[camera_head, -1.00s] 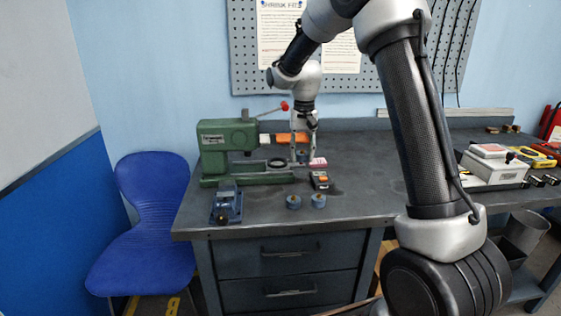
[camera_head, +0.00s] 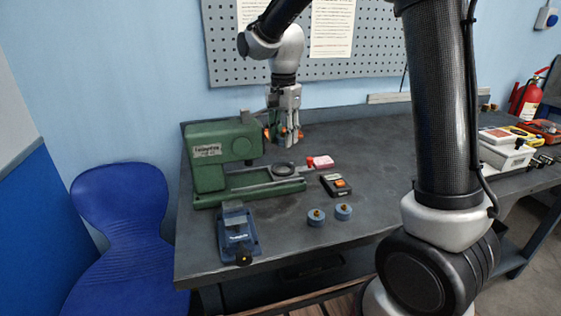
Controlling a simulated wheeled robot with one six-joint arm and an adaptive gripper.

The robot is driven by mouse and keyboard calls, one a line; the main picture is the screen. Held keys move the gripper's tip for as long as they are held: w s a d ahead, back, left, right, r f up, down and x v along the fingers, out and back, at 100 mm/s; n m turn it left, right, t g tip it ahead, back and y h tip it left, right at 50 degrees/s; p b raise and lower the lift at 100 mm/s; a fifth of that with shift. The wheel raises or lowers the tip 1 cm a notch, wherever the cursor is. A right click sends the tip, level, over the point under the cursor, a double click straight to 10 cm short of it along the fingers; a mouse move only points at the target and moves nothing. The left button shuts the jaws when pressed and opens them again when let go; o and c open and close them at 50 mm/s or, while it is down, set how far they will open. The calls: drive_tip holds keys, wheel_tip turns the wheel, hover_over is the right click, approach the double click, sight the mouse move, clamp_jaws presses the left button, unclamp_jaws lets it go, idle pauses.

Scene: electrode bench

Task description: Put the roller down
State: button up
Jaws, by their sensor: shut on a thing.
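My gripper (camera_head: 285,136) is shut on the roller (camera_head: 300,134), which shows as orange parts at the jaws. The fingers hide most of the roller. It is held above the bench, near the right end of the green press (camera_head: 208,153). I see no contact between the roller and the bench (camera_head: 385,155).
A pink block (camera_head: 323,162), a red knob (camera_head: 310,161) and a black-and-orange box (camera_head: 336,185) are right of the press. Two blue-grey discs (camera_head: 316,219) (camera_head: 343,212) and a blue tool (camera_head: 238,235) are in front. The bench middle, right of the box, is clear.

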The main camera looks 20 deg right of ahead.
sight(283, 170)
wheel_tip(283, 170, down, 8)
drive_tip(key=shift+r, duration=0.1)
drive_tip(key=shift+f, duration=0.2)
drive_tip(key=shift+s+f, duration=0.3)
drive_tip(key=shift+f, duration=0.2)
drive_tip(key=o, duration=1)
drive_tip(key=shift+f, duration=0.1)
drive_tip(key=shift+o, duration=0.3)
drive_tip(key=shift+w+f, duration=0.1)
drive_tip(key=shift+w, duration=0.05)
drive_tip(key=shift+r, duration=0.25)
